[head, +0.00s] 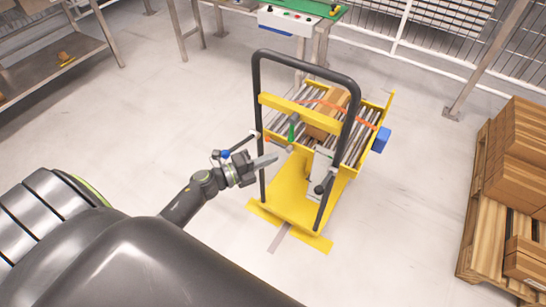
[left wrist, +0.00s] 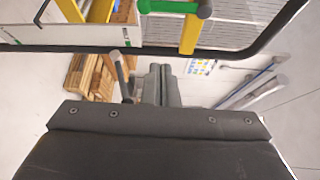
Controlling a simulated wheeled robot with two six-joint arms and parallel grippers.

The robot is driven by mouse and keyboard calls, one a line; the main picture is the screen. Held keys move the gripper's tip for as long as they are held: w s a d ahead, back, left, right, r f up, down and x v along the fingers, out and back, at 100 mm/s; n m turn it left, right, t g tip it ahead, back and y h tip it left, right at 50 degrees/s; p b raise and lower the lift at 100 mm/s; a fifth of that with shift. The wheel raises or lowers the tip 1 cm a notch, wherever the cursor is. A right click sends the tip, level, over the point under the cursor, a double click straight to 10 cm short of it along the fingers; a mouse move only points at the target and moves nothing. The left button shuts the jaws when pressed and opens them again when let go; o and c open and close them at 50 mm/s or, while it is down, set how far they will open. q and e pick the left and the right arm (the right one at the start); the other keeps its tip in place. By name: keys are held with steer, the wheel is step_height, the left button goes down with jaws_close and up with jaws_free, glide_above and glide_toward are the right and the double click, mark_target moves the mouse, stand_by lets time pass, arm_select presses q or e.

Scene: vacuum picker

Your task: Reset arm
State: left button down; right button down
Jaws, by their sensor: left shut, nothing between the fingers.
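My left arm comes in from the left in the head view, and its gripper (head: 268,160) is in front of the yellow roller cart (head: 291,195), near the left post of its black handle frame (head: 256,90). The gripper is shut and empty. In the left wrist view the gripper's fingers (left wrist: 160,84) lie side by side. A green-handled lever (head: 293,128) on the cart is just beyond the gripper in the head view; I cannot tell the exact gap. My right gripper is not in view.
A cardboard box (head: 328,112) lies on the cart's rollers. Brown boxes (head: 522,140) stand on a wooden pallet (head: 484,235) at the right. A metal shelf (head: 50,72) is at the upper left, and a green-topped table (head: 325,14) at the back. The floor left of the cart is clear.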

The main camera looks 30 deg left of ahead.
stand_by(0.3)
arm_select(q)
steer(key=s+a+f+n+g+y, duration=0.1)
steer(key=s+a+f+n+y, duration=0.3)
steer(key=f, duration=0.4)
steer(key=s+a+f+n+g+y, duration=0.1)
steer(key=s+f+n+g+y, duration=0.15)
steer(key=s+f+n, duration=0.4)
steer(key=s+a+f+n+g+y, duration=0.1)
steer(key=s+a+f+n+y, duration=0.25)
steer(key=f+n, duration=0.45)
steer(key=s+d+f+n+g, duration=0.2)
steer(key=s+f, duration=0.3)
steer(key=s, duration=0.4)
steer(key=s+d+f+n+g+p, duration=0.1)
steer(key=s+f+g, duration=0.3)
steer(key=s, duration=0.5)
steer(key=s+d+f+n+g, duration=0.3)
steer(key=s+f, duration=0.4)
steer(key=s, duration=0.3)
steer(key=shift+f+n, duration=0.3)
steer(key=shift+n, duration=0.15)
